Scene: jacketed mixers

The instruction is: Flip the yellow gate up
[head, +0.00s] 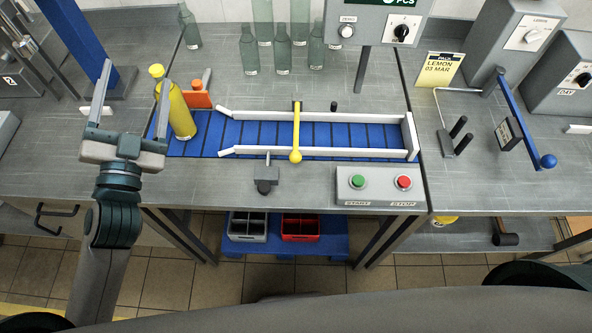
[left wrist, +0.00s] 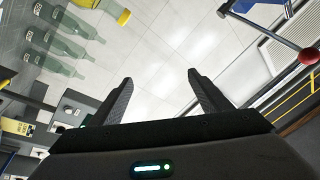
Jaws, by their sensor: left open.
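The yellow gate (head: 297,130) is a thin bar with a ball at its near end. It lies across the blue conveyor (head: 345,135) between its white side rails, with the ball over the near rail. My left gripper (head: 137,74) is open and empty, left of the conveyor and well apart from the gate. Its two spread fingers also show in the left wrist view (left wrist: 160,80), with nothing between them. The gate is not visible in the left wrist view. My right gripper is not in view.
A yellow bottle (head: 181,112) stands on the belt's left end, close to my left gripper. Clear green bottles (head: 249,50) stand behind the belt. A button box (head: 380,186) is in front. A blue lever (head: 520,120) stands at right. The space above the belt is clear.

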